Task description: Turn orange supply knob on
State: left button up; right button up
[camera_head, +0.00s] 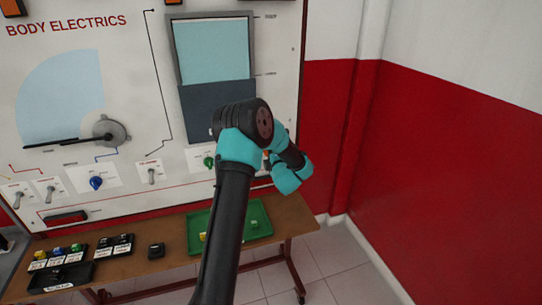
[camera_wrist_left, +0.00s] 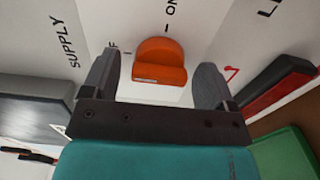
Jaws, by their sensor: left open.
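In the left wrist view, the orange supply knob (camera_wrist_left: 160,60) sits on a white panel with printed "SUPPLY", "ON" and partly hidden "OFF" labels. My left gripper (camera_wrist_left: 157,82) is open, with one finger on each side of the knob. Gaps show between the fingers and the knob, and nothing is held. I cannot tell for sure which mark the knob points to. My right gripper is not in view.
The "BODY ELECTRICS" board (camera_head: 140,70) carries a dial, a blue knob (camera_head: 96,183), a green knob (camera_head: 208,162) and toggle switches. Below, a wooden bench (camera_head: 180,255) holds black trays of small parts and a green tray (camera_head: 196,222). A red-and-white wall (camera_head: 450,150) stands at right.

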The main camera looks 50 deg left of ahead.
pick_arm(q)
jog(key=c, duration=0.9)
jog(key=shift+m, duration=0.4)
jog(key=m, duration=1.2)
jog(key=shift+m, duration=2.6)
